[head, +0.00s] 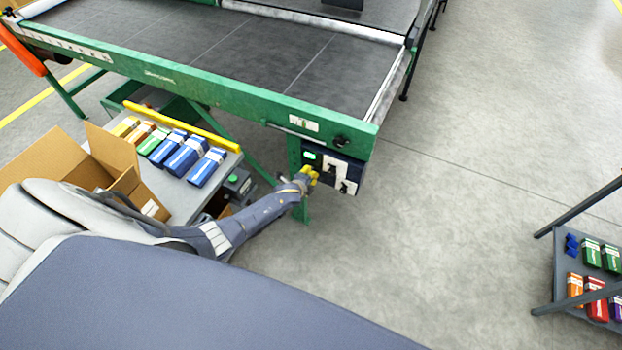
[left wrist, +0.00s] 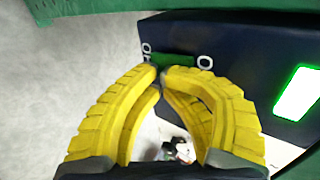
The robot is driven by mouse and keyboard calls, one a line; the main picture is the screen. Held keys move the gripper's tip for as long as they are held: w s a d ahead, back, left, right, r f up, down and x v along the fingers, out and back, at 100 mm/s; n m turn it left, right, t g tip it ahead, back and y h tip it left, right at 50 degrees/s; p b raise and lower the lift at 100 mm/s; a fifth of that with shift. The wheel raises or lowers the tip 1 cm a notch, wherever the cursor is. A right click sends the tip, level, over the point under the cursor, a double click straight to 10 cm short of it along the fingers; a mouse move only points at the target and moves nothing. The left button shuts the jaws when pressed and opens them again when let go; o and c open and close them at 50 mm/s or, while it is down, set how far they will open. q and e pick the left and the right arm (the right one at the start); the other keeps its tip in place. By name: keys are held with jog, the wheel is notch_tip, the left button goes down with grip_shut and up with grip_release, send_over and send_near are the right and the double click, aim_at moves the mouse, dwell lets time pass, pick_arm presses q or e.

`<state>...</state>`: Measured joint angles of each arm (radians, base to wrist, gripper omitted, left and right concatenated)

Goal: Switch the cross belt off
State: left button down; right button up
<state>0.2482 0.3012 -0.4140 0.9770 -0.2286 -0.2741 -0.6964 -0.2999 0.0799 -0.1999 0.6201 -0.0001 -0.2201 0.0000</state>
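A dark control box (head: 323,167) hangs under the right end of the green-framed belt conveyor (head: 230,90). The box has a lit green part (head: 310,156) and pale plates with black controls. My left gripper (head: 309,173) is in front of the box's left side. In the left wrist view, its yellow fingers (left wrist: 160,72) come together at the tips, with nothing seen between the tips. Just beyond them on the dark box face (left wrist: 235,60) is a dark green control (left wrist: 173,60) between white markings, partly hidden; I cannot tell whether they touch. A bright green lamp (left wrist: 298,94) glows to the right. My right gripper is not in view.
A grey table (head: 190,205) with several coloured cartons (head: 184,155) and an open cardboard box (head: 115,155) stands left of the arm. A rack (head: 565,265) with small boxes is at the right. The floor between is clear.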

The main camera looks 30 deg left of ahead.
pick_arm(q)
jog(key=shift+w+r, duration=0.2)
jog(key=shift+r, duration=0.05)
jog(key=shift+w+r, duration=0.2)
jog(key=shift+r, duration=0.7)
jog(key=s+f+v, duration=0.1)
jog(key=f+v, duration=0.1)
jog(key=v, duration=1.1)
jog(key=shift+s, duration=0.7)
jog(key=shift+f, duration=0.15)
